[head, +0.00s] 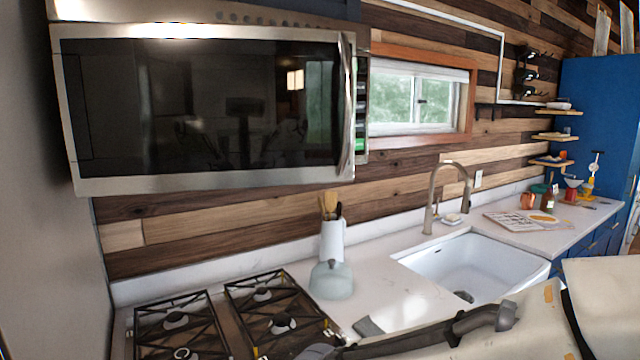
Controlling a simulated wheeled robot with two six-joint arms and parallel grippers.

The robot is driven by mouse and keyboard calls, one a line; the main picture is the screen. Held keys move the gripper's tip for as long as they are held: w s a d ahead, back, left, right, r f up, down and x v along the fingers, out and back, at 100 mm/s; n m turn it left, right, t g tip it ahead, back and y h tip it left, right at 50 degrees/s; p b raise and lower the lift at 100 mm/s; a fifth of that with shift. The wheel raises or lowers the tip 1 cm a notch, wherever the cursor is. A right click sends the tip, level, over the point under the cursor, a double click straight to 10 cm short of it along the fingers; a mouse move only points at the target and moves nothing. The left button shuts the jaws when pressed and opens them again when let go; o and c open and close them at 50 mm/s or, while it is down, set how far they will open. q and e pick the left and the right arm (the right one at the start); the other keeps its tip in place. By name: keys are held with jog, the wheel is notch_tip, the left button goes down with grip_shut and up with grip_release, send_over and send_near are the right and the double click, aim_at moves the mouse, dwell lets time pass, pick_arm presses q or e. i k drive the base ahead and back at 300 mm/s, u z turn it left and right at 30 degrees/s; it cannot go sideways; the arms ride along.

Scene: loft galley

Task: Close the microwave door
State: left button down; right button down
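The microwave (360,100) hangs above the stove at the upper left. Its door (200,185) faces me, with a dark glass window and a steel frame. The vertical steel handle (347,105) is on the door's right side, beside a narrow control strip with a green display. The door lies across the microwave's front; I cannot tell whether a small gap is left behind it. My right arm reaches in from the lower right, with its gripper end (345,338) low over the counter, well below the door and apart from it. Its fingers are not clear. My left gripper is out of view.
A gas stove (215,330) is below the microwave. A pale kettle (331,280) and a white utensil holder (332,240) stand right of it. A white sink (470,262) with a tall faucet (432,205) is further right. The space before the door looks clear.

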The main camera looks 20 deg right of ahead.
aim_at(151, 108)
jog(key=k, duration=0.5)
jog(key=u, duration=1.2)
jog(key=i, duration=0.45)
jog(key=z, duration=1.35)
jog(key=i, duration=0.5)
